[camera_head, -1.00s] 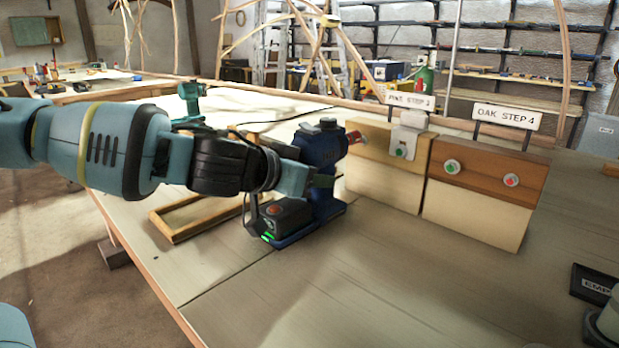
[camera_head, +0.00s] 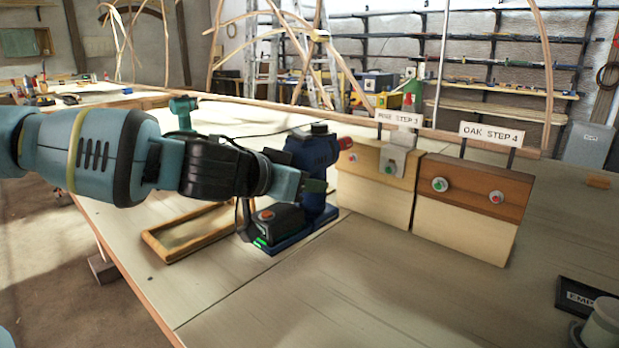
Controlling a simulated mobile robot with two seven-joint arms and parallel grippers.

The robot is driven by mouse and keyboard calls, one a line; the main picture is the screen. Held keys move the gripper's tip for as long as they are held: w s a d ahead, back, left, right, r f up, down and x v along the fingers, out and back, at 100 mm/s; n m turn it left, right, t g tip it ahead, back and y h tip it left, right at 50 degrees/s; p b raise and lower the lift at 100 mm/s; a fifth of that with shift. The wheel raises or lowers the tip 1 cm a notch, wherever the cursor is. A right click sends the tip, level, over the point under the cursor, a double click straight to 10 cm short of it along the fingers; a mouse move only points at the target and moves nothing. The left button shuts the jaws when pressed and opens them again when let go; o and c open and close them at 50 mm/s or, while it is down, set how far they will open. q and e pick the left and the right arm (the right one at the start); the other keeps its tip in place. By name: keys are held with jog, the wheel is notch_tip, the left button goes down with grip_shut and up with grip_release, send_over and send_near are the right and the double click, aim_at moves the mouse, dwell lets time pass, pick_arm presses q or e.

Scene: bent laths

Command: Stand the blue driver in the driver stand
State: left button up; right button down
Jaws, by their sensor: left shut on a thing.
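The blue driver (camera_head: 313,152) stands upright, with its red nose (camera_head: 345,143) pointing right. My left gripper (camera_head: 314,186) comes in from the left and is shut on the driver's handle, which its fingers partly hide. Below the driver is a dark blue base (camera_head: 305,228) beside a black block (camera_head: 275,220) with an orange knob and green lights. I cannot tell whether this base is the driver stand or part of the driver, nor whether the driver's foot is fully seated. My right gripper is not in view.
A wooden frame (camera_head: 165,246) lies left of the base. Two wooden blocks, signed Pine Step 3 (camera_head: 374,198) and Oak Step 4 (camera_head: 465,222), stand close on the right. A black sign (camera_head: 582,297) and a grey round thing (camera_head: 604,325) are at lower right.

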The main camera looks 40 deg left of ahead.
pick_arm(q)
jog(key=shift+r, duration=0.25)
